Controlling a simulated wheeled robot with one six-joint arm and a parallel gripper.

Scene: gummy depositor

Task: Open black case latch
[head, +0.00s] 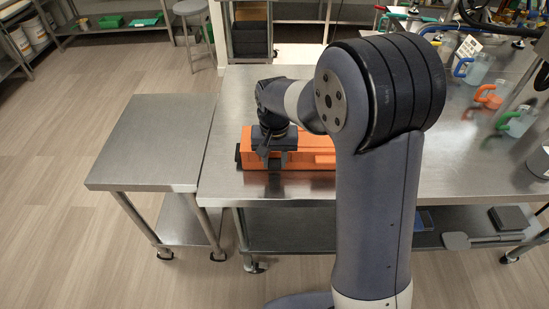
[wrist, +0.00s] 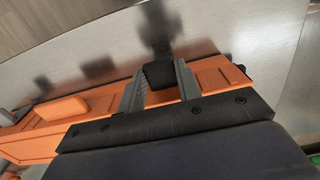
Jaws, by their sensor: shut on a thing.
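An orange case (head: 316,148) lies on the steel table, partly hidden behind my arm. My gripper (head: 268,158) points down at the case's near side, towards its left end. In the wrist view the case (wrist: 45,135) runs across the picture. There my gripper (wrist: 161,69) has one finger on each side of a black latch (wrist: 159,77) at the case's edge and is shut on it. The head view does not show the latch clearly, because the gripper covers it. I cannot tell whether the latch has turned or lifted.
The steel table (head: 450,165) is bare to the right of the case. Clear jugs with coloured handles (head: 477,68) stand along its right side. A lower, empty steel side table (head: 155,140) adjoins on the left. A stool (head: 192,12) stands behind.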

